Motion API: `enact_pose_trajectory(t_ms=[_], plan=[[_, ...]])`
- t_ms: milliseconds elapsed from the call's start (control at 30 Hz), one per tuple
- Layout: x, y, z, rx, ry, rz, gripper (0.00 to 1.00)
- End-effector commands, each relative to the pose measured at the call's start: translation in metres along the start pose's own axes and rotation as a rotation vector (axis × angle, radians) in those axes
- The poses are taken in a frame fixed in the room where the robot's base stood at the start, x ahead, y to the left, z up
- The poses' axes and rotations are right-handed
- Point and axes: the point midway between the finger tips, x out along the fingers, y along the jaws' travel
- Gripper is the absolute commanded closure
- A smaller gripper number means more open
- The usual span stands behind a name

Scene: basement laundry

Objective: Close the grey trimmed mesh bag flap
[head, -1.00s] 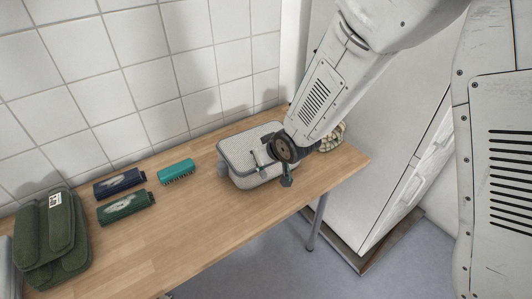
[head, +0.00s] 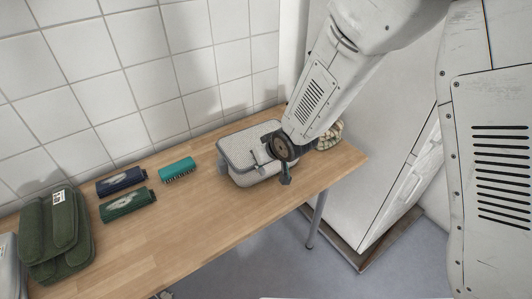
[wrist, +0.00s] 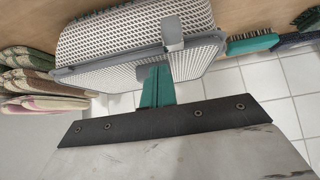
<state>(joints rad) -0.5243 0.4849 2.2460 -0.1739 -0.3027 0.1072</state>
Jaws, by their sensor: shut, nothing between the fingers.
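The mesh bag (head: 238,150) is pale with grey trim and sits on the wooden table, by the wall. Its flap lies nearly flat over the top in the head view; I cannot tell whether its edge is fully down. In the wrist view the bag (wrist: 110,43) fills the top middle, with a grey tab (wrist: 172,30) on its trimmed edge. My gripper (wrist: 157,72) is shut and empty, its teal fingers at that edge; contact is unclear. In the head view my gripper (head: 285,176) is at the bag's right side, and my arm hides part of the bag.
A teal brush (head: 178,170), a navy roll (head: 121,181) and a green roll (head: 127,204) lie left of the bag. A green pouch (head: 56,235) stands at the far left. Folded checked cloths (head: 329,135) lie behind my gripper. The table's front (head: 215,215) is clear.

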Motion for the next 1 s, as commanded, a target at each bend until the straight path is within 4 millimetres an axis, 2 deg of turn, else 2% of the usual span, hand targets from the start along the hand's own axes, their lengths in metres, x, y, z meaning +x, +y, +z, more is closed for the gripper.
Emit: enact_pose_trajectory(t_ms=[33, 167, 267, 467, 700, 833, 1000], plan=[[0.010, -0.001, 0.008, 0.000, -0.022, -0.001, 1.00], [0.011, -0.001, 0.005, -0.001, -0.023, -0.001, 1.00], [-0.004, -0.002, -0.002, -0.002, -0.014, 0.000, 1.00], [-0.050, -0.007, -0.028, -0.009, 0.017, -0.003, 1.00], [-0.071, -0.006, 0.025, -0.007, 0.011, -0.003, 1.00], [-0.080, -0.006, 0.045, -0.008, 0.014, -0.003, 1.00], [-0.086, -0.006, 0.061, -0.008, 0.016, -0.003, 1.00]])
